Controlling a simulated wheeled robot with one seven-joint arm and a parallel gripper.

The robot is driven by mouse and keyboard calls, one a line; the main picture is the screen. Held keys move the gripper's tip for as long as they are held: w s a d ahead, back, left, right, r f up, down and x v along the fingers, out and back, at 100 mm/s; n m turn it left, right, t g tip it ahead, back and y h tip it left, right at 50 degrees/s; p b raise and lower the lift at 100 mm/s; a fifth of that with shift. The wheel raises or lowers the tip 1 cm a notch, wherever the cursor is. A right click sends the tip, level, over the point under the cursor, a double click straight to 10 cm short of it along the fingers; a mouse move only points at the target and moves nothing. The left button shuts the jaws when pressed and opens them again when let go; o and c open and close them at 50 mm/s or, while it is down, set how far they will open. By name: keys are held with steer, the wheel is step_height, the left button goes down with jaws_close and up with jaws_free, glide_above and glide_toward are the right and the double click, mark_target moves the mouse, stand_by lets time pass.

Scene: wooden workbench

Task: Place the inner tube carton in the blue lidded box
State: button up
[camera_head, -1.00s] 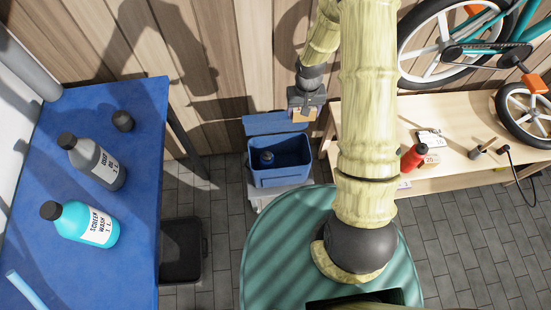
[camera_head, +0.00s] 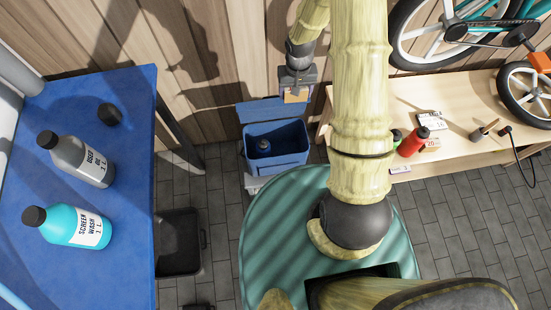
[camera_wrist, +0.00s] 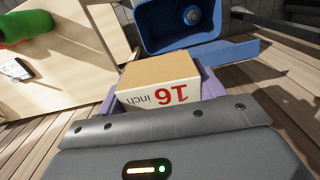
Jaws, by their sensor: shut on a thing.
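My gripper (camera_head: 297,92) is shut on the inner tube carton (camera_head: 294,97), a small tan box with a white side. In the wrist view the carton (camera_wrist: 160,83) shows red "16" and black "inch" lettering, upside down, between the purple-grey fingers (camera_wrist: 160,98). The blue lidded box (camera_head: 278,165) stands open, its lid (camera_head: 270,108) tilted back toward the wall. My gripper holds the carton above the lid's right end in the head view. The box also shows in the wrist view (camera_wrist: 178,42), beyond the carton. A dark rounded thing (camera_head: 264,146) lies inside it at the left.
A wooden bench (camera_head: 400,100) with a red bottle (camera_head: 413,142) stands right of the box. A blue table (camera_head: 120,260) with a grey bottle (camera_head: 76,158) and a turquoise bottle (camera_head: 68,227) is at left. A black bin (camera_head: 180,245) sits between. The wooden wall is close behind.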

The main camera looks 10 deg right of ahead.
step_height(320, 180, down, 38)
steer(key=a+m+b, duration=0.1)
steer(key=m+b, duration=0.7)
steer(key=b, duration=3.2)
steer(key=shift+w+f, duration=0.15)
steer(key=shift+f, duration=0.1)
steer(key=shift+a+r, duration=0.1)
steer(key=b, duration=0.3)
glide_toward(287, 153)
steer(key=shift+s+a+f, duration=0.3)
steer(key=shift+s+f, duration=0.35)
steer(key=shift+s, duration=0.15)
steer(key=shift+f+b, duration=1.35)
steer(key=shift+f, duration=1.15)
steer(key=shift+f, duration=0.1)
